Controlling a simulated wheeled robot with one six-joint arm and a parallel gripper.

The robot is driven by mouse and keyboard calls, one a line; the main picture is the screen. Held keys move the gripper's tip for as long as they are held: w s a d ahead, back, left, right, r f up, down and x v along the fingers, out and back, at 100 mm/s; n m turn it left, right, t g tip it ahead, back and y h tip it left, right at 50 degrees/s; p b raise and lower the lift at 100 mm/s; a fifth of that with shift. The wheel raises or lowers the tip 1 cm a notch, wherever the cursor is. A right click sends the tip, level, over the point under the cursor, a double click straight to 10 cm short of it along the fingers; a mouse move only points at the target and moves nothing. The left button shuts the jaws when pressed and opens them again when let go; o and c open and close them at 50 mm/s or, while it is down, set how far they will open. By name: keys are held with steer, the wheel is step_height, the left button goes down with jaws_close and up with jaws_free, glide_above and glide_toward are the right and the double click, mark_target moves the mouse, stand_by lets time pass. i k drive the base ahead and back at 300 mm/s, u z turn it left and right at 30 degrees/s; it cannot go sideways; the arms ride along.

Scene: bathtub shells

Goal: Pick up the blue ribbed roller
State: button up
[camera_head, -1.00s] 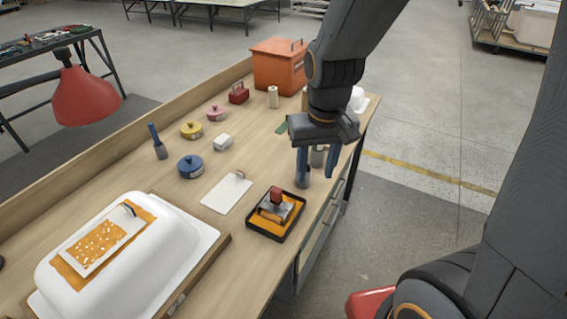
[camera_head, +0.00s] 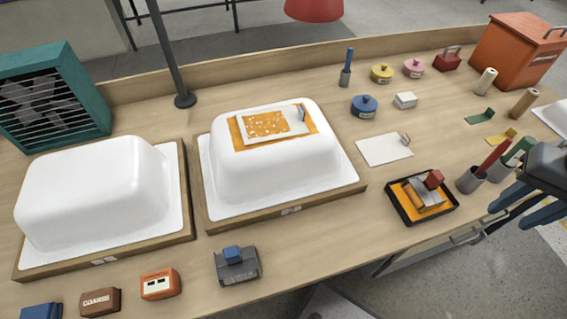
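A tool with a blue grip on a grey body (camera_head: 237,264) sits near the front edge of the table, in front of the right white tub shell; it looks like the blue ribbed roller, though ribs are too small to make out. My gripper (camera_head: 528,206) is at the right edge of the head view, over the front right of the table, far from that tool. Its two blue fingers are apart with nothing visible between them. Part of the gripper is cut off by the frame edge.
Two white tub shells (camera_head: 90,185) (camera_head: 275,170) stand on wooden boards. A black tray (camera_head: 446,211) holds a red-handled roller. Cups with handles (camera_head: 470,181) stand near my gripper. Orange (camera_head: 160,284) and brown (camera_head: 100,302) blocks lie left of the blue-gripped tool.

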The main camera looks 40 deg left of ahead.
mark_target(236, 265)
steer(key=u, duration=2.55)
steer(key=k, duration=0.25)
steer(key=u, duration=0.2)
steer(key=i, duration=0.3)
steer(key=z, duration=2.2)
steer(key=k, duration=0.5)
